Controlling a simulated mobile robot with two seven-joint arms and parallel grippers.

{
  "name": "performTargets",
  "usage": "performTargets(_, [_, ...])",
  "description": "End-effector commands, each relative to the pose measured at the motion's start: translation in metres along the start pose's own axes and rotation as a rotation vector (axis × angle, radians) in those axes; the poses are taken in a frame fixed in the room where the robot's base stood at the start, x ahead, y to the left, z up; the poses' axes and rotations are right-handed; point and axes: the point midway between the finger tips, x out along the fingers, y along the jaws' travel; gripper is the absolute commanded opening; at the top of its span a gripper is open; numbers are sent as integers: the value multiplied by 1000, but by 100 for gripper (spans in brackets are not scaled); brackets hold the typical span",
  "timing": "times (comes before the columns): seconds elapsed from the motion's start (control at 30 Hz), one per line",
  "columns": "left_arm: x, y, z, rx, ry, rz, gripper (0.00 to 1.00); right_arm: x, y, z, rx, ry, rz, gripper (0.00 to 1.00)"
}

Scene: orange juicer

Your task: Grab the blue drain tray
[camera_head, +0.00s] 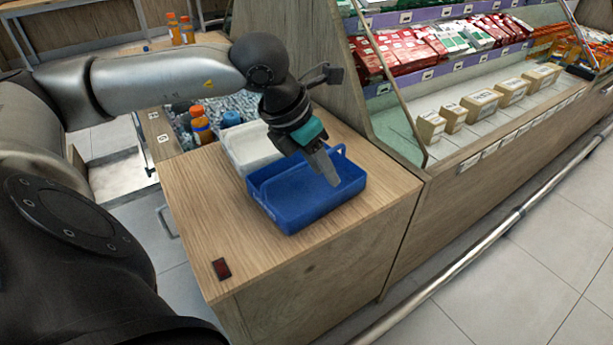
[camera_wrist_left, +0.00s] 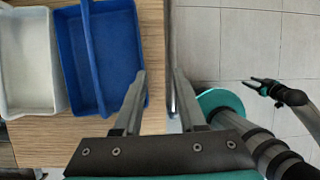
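The blue drain tray (camera_head: 290,212) sits on the wooden counter, with a thin raised blue bar across it. My left gripper (camera_head: 325,168) is above the tray in the head view, pointing down. In the left wrist view, the tray (camera_wrist_left: 122,45) is left of the open left gripper (camera_wrist_left: 160,74). The fingers are apart with nothing between them. One finger overlaps the tray's right edge in that view; I cannot tell whether it touches. A dark gripper-like end (camera_wrist_left: 265,88), probably my right gripper, shows small at the right of the wrist view; its opening is unclear.
A white tray (camera_wrist_left: 28,65) stands close beside the blue one. A dark red block (camera_head: 221,268) lies near the counter's front corner. Orange-capped bottles (camera_head: 201,125) stand behind. A glass-sided display case (camera_head: 385,110) rises at the right.

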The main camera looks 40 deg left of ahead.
Motion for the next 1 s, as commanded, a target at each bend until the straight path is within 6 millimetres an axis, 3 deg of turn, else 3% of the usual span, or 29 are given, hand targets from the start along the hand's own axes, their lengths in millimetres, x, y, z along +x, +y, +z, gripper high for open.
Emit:
performTargets(0.03, [-5, 12, -1, 0, 10, 48, 40, 2, 0, 1, 0, -1, 0, 50])
performTargets(0.17, [-4, 25, -5, -2, 25, 103, 40, 2, -1, 1, 0, 0, -2, 50])
performTargets(0.7, [78, 33, -7, -2, 26, 100, 40, -34, -8, -31, 7, 30, -12, 50])
performTargets(1.0, [93, 35, -7, -1, 25, 101, 40, -44, -7, -39, 9, 45, -11, 50])
